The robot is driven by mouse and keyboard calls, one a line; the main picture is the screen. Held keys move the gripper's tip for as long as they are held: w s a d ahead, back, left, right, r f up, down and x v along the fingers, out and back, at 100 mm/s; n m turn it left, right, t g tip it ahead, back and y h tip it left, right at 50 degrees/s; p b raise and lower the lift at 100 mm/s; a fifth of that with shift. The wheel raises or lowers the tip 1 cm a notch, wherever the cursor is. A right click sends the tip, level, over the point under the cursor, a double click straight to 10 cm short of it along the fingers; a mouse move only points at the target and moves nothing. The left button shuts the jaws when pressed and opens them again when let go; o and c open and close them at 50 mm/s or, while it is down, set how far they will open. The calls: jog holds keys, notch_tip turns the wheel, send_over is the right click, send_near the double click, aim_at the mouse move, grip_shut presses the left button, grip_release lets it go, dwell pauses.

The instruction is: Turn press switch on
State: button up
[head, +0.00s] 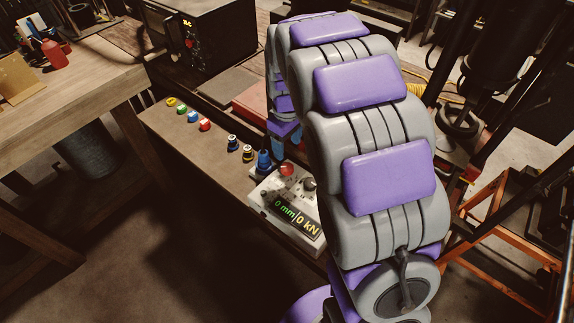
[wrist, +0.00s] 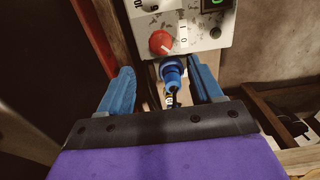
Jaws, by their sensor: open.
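The grey press control box (head: 286,205) stands on the bench, its lit display (head: 296,217) reading 0 mm | 0 kN. A red knob (head: 286,169) sits on its top face. In the wrist view the box (wrist: 215,35) fills the top, with the red knob (wrist: 161,42) beside 1 and 0 marks at its right; its exact setting is unclear. My gripper (wrist: 163,76) is open, its blue fingers spread below the box and apart from the knob. A blue fitting (wrist: 171,72) shows between the fingers, ungripped. In the head view my arm hides much of the gripper.
Several coloured caps (head: 187,114) stand in a row along the bench (head: 165,135). A black machine (head: 205,40) is behind them. A wooden table (head: 85,80) is at the left. An orange frame (head: 480,240) is at the right. Floor at the lower left is clear.

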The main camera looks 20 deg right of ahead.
aim_at(287, 166)
notch_tip(287, 166, down, 9)
jog(key=shift+r+b, duration=0.1)
jog(key=shift+b, duration=0.7)
jog(key=c, duration=1.1)
jog(key=shift+o, duration=0.2)
